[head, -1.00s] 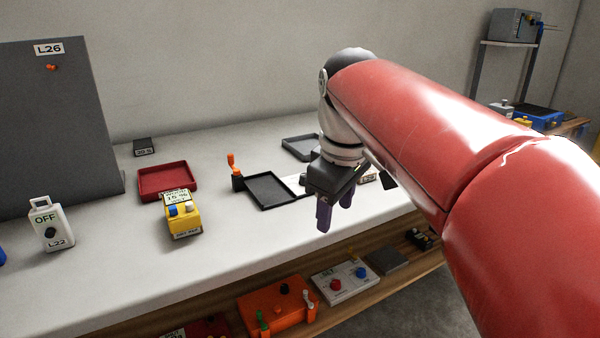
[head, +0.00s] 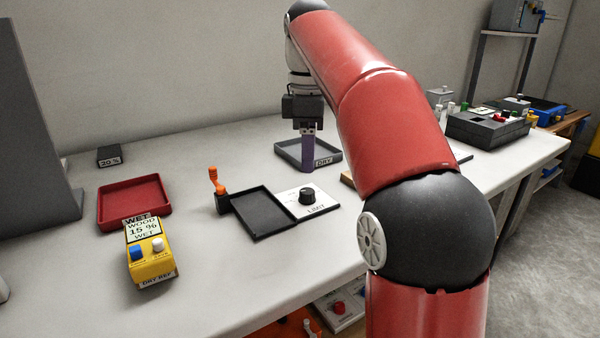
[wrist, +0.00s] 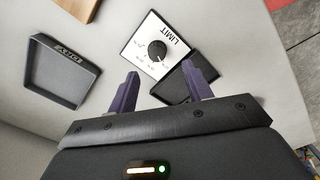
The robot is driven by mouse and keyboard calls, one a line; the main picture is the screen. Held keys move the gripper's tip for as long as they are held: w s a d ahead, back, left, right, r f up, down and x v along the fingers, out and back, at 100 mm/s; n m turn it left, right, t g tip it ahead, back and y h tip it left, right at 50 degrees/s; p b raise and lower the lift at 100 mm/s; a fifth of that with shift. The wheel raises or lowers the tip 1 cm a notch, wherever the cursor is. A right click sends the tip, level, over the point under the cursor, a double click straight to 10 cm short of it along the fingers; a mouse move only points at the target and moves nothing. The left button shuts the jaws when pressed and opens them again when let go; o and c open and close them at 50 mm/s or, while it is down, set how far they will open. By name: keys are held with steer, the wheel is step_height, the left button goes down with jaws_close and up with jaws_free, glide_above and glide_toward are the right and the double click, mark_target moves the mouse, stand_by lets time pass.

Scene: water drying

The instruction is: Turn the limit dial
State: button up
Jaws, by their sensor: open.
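The limit dial (head: 307,196) is a round black knob on a white plate marked LIMIT (head: 320,208), flat on the white table. In the wrist view the dial (wrist: 157,51) sits ahead of the fingers, with scale marks around it that are too small to read. My gripper (head: 307,168) points down above the table, behind the dial in the head view and apart from it. In the wrist view my purple fingers (wrist: 164,92) are spread with nothing between them.
A black tray (head: 240,224) adjoins the plate, with an orange lever (head: 215,180) at its left. A grey DRY tray (head: 289,153) lies behind. A red tray (head: 135,185) and a yellow moisture meter (head: 150,271) stand left. The table front is clear.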

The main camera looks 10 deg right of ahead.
mark_target(308, 190)
steer(key=shift+w+f, duration=0.15)
steer(key=shift+w, duration=0.25)
steer(key=shift+f+b, duration=0.3)
steer(key=shift+f, duration=0.05)
step_height(308, 190, down, 7)
steer(key=shift+s+r+b, duration=0.1)
steer(key=shift+r+b, duration=0.05)
steer(key=shift+b, duration=1)
steer(key=shift+c, duration=0.4)
steer(key=c, duration=0.9)
